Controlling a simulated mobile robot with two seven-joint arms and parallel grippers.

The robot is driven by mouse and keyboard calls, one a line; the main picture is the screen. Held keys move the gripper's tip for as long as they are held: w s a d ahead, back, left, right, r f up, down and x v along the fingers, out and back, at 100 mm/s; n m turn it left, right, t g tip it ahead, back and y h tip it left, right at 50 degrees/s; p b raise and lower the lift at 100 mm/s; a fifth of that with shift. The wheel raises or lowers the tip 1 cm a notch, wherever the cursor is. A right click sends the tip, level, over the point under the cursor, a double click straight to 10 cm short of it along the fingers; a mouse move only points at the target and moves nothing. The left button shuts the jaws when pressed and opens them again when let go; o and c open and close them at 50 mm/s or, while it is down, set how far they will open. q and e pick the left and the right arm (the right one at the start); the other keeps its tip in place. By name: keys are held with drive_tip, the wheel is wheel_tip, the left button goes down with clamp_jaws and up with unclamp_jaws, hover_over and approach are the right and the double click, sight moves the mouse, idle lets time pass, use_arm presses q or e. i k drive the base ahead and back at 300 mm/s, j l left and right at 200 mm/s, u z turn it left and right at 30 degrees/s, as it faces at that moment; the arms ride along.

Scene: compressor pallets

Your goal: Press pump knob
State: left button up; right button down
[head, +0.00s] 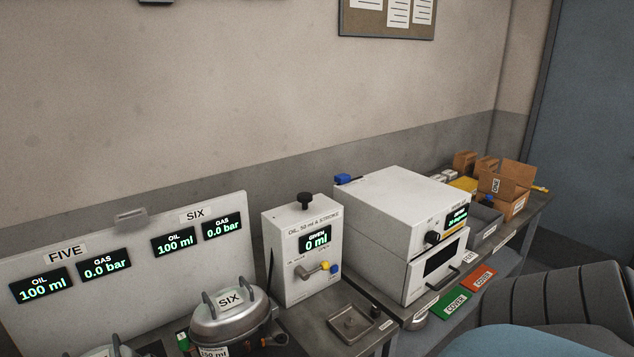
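The pump is a white box (290,262) labelled "OIL, 50 ml A STROKE" on the bench, in the middle of the head view. Its black pump knob (305,200) stands up from the top face on a short stem. A small screen (314,238) on its front reads "GIVEN 0 ml". A lever (312,270) with a yellow and a blue end sits below the screen. Neither gripper is in view, and nothing touches the knob.
A silver pot (230,318) labelled "SIX" stands left of the pump, before a display board (130,255). A white oven-like unit (400,215) stands to the right. A dark chair (560,295) is at lower right.

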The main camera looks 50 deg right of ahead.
sight(304, 197)
drive_tip(key=l, duration=0.75)
drive_tip(key=k+l, duration=0.15)
drive_tip(key=l, duration=0.6)
